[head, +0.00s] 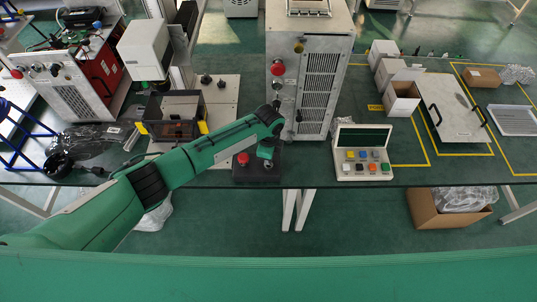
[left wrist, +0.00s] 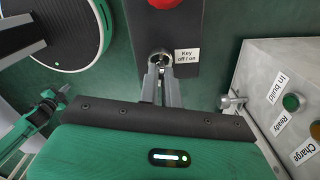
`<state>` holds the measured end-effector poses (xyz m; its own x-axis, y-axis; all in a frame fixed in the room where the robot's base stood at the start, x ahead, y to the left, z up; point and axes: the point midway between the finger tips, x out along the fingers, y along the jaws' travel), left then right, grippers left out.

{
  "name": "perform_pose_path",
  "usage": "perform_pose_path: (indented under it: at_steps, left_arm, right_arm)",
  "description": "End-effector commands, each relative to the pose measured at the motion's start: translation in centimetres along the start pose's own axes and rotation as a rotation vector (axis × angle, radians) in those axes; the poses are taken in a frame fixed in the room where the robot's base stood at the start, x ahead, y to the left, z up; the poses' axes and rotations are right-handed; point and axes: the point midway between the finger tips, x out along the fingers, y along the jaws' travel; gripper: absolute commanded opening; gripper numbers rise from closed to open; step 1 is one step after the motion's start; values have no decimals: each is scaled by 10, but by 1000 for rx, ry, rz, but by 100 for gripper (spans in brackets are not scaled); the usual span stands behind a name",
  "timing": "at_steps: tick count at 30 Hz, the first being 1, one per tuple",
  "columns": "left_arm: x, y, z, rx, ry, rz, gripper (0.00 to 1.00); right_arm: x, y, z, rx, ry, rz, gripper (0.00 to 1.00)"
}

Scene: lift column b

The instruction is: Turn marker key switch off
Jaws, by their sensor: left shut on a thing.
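The key switch (left wrist: 160,57) sits on a dark control box (left wrist: 188,85), with a white label reading "Key off I on" beside it. A red button (left wrist: 164,3) is on the same box at the top edge of the left wrist view. My left gripper (left wrist: 160,68) is shut on the key switch; its fingers hide most of the key, so I cannot tell the key's angle. In the head view my left gripper (head: 268,162) is over the dark control box (head: 257,176), right of its red button (head: 243,158).
A tall grey cabinet (head: 318,90) stands just behind the control box. A button case (head: 362,165) with an open lid is to the right. A machine with a dark window (head: 176,110) is to the left. The table's front edge is close to the box.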

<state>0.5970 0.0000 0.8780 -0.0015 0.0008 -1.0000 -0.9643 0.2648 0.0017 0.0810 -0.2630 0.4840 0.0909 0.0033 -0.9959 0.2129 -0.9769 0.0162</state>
Motion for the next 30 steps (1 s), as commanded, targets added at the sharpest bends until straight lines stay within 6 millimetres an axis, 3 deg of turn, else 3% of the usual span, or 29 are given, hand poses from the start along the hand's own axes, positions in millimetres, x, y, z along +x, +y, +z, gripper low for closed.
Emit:
perform_pose_path:
  at_steps: [12, 30]
  left_arm:
    - [-3, -2, 0, -235, 2, -3, 0]
    - [-2, -2, 0, -285, 1, -4, 0]
  right_arm:
    - [-12, 0, -1, 0, 0, -1, 0]
    - [-14, 0, -1, 0, 0, -1, 0]
